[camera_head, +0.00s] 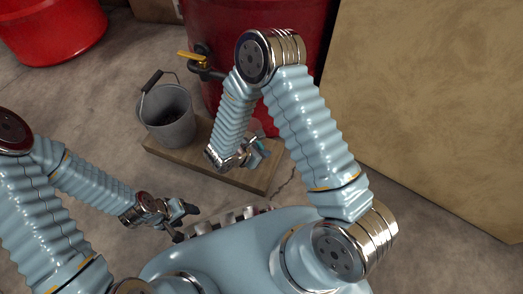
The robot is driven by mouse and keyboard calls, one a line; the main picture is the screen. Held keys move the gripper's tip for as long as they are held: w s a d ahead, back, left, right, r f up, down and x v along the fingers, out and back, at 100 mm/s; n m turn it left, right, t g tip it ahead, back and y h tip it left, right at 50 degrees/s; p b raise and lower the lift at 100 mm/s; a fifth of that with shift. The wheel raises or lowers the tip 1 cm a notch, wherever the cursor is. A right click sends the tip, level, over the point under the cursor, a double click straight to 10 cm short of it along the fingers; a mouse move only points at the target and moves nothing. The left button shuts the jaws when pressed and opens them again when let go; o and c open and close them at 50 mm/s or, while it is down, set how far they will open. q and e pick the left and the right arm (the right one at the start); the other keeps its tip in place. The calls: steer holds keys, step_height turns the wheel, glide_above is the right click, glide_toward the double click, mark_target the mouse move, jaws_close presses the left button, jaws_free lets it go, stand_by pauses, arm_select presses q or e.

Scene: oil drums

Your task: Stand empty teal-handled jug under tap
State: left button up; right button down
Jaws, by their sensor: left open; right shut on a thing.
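The tap (203,67), dark with a yellow lever, sticks out from the large red drum (213,28). My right gripper (258,152) is over the right part of the wooden board, shut on a small teal part, which I take to be the handle of the jug (264,146). My wrist and forearm hide most of the jug, so I cannot tell whether it touches the board or is empty. My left gripper (186,222) is open and empty, low at the left, in front of the board.
A grey metal bucket (170,132) with a black-gripped bail stands on the left part of the wooden board (215,173), below the tap. A big tan block (430,110) fills the right. Bare concrete floor lies at the left.

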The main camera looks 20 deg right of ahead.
steer(key=shift+f, duration=0.3)
steer(key=c, duration=0.9)
jaws_free()
